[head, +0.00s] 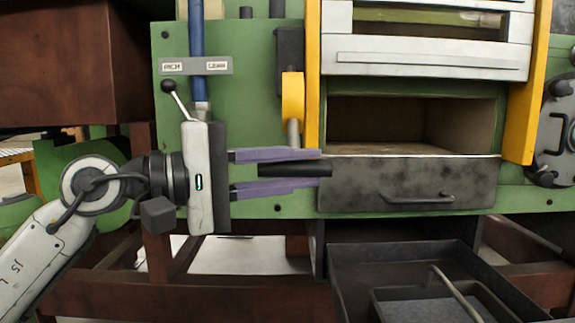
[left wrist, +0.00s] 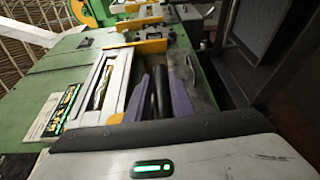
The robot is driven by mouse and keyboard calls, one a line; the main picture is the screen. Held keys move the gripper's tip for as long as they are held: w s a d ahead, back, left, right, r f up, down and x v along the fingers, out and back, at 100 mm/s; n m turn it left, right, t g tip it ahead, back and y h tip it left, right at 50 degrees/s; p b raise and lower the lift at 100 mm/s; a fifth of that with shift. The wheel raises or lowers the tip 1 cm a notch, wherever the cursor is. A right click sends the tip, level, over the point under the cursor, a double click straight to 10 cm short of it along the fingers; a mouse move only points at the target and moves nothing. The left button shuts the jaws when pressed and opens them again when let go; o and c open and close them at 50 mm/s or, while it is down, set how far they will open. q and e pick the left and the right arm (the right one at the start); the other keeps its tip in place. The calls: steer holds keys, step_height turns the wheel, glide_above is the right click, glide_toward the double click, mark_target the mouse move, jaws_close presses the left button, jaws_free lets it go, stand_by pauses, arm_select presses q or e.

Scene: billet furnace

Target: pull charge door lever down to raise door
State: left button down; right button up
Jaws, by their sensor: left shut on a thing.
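My left gripper (head: 325,169) has purple fingers pointing right, one above and one below the black lever grip (head: 295,170), and is shut on it. The grip also shows between the fingers in the left wrist view (left wrist: 160,92). The charge door lever has a yellow part (head: 292,98) and a short metal rod running down to the grip. The pale charge door (head: 425,57) stands above the furnace opening (head: 385,125), which is uncovered and shows an empty-looking chamber. My right gripper is not in view.
A dark grey front panel with a handle (head: 418,199) lies just below the opening, close to my fingertips. A dark tray (head: 358,278) stands lower right. A small knob lever and RICH/LEAN label (head: 196,66) are above my left wrist. Yellow guides flank the door.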

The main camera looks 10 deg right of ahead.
arm_select(q)
steer(key=shift+w+a+f, duration=0.15)
steer(key=shift+w+f, duration=0.15)
steer(key=shift+w, duration=0.2)
steer(key=c, duration=1.9)
jaws_free()
steer(key=shift+c, duration=0.2)
steer(key=o, duration=0.3)
steer(key=shift+w+f, duration=0.1)
steer(key=p+v, duration=0.1)
steer(key=v, duration=0.8)
steer(key=shift+a, duration=0.1)
steer(key=shift+s+a, duration=0.35)
steer(key=shift+a, duration=0.05)
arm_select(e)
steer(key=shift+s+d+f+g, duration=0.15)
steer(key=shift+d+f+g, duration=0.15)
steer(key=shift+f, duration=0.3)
